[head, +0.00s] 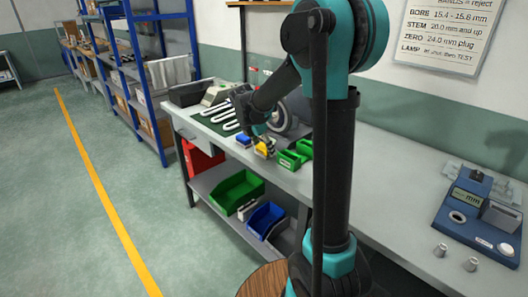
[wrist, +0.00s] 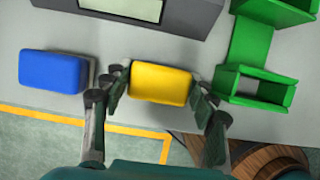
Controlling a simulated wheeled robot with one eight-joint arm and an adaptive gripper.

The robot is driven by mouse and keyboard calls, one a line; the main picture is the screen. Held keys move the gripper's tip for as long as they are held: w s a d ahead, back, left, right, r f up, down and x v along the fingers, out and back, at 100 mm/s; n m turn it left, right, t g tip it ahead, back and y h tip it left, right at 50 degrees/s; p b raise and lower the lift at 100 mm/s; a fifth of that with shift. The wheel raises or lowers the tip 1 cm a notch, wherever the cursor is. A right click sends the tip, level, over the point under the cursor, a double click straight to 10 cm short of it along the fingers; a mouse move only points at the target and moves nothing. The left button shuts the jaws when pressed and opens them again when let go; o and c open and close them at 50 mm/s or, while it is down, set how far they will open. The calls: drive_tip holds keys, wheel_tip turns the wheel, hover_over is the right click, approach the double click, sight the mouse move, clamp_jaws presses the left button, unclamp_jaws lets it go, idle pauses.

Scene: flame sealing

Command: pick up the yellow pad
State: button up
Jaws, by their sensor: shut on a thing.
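The yellow pad (wrist: 160,83) is a rounded yellow block at the middle of the wrist view. My gripper (wrist: 161,90) has one finger at each short side of it and is shut on it. In the head view the yellow pad (head: 262,149) shows small under my gripper (head: 263,142), near the front edge of the bench. I cannot tell whether the pad touches the bench or is held just above it.
A blue pad (wrist: 53,72) lies to the left on the grey bench (head: 375,165). Green open bins (wrist: 254,88) stand close on the right. A grey device with a screen (wrist: 150,12) is behind. A blue gauge unit (head: 480,216) stands far right.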

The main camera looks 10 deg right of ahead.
sight(264, 146)
drive_tip(key=shift+r, duration=0.1)
wheel_tip(264, 146, up, 20)
idle(0.6)
